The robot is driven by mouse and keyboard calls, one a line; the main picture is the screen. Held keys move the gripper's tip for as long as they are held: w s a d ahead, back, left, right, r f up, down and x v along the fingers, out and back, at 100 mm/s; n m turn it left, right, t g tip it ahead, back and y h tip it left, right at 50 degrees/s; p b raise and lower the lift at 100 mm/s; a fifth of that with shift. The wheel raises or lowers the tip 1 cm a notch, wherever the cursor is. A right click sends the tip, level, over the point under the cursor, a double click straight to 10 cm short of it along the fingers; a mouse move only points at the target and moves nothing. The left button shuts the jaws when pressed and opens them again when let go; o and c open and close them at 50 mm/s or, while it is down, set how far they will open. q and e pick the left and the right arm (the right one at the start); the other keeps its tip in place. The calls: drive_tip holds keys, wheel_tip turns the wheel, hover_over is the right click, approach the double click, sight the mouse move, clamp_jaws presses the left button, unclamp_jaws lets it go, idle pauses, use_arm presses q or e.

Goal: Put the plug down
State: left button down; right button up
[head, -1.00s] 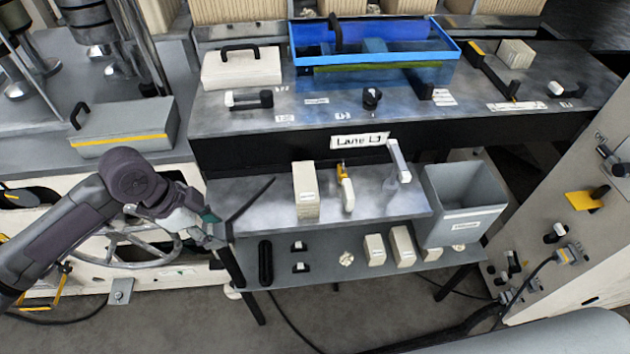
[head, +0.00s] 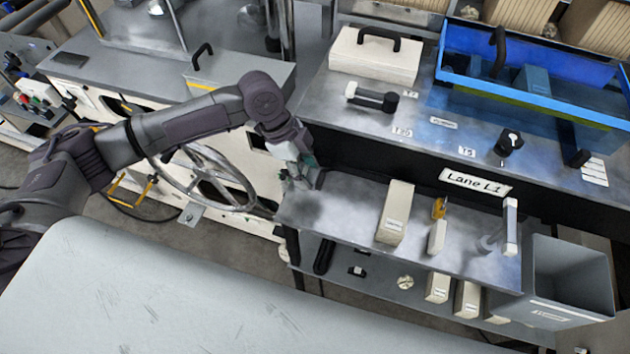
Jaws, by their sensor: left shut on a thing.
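My left gripper (head: 304,180) is shut on the plug at the left end of the grey upper shelf (head: 345,208), below the Lane L1 bench. The plug is mostly hidden by the fingers, and only a small dark part can be made out among them. I cannot tell whether it touches the shelf. My right gripper is not in view.
On the shelf stand a beige box (head: 395,212), a yellow-topped white tool (head: 438,228) and a white-handled tool (head: 510,225). A grey bin (head: 568,280) is at the right. A handwheel (head: 205,180) is left of the gripper. The shelf's left part is clear.

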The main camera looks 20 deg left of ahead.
sight(302, 171)
use_arm(q)
drive_tip(key=f, duration=0.3)
drive_tip(key=shift+w+f+p, duration=0.2)
drive_tip(key=shift+f+p, duration=0.15)
wheel_tip(302, 171, down, 2)
drive_tip(key=shift+f, duration=0.35)
drive_tip(key=c, duration=0.6)
unclamp_jaws()
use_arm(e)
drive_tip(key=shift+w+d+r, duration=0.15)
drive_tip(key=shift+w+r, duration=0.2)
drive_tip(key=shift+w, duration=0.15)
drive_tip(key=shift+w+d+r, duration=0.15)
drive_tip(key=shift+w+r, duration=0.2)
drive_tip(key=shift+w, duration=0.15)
use_arm(q)
drive_tip(key=shift+r, duration=0.25)
drive_tip(key=shift+a+r, duration=0.15)
drive_tip(key=shift+r, duration=0.05)
drive_tip(key=b+v, duration=0.2)
drive_tip(key=v, duration=0.9)
drive_tip(key=shift+r+b, duration=0.2)
drive_tip(key=shift+b, duration=0.2)
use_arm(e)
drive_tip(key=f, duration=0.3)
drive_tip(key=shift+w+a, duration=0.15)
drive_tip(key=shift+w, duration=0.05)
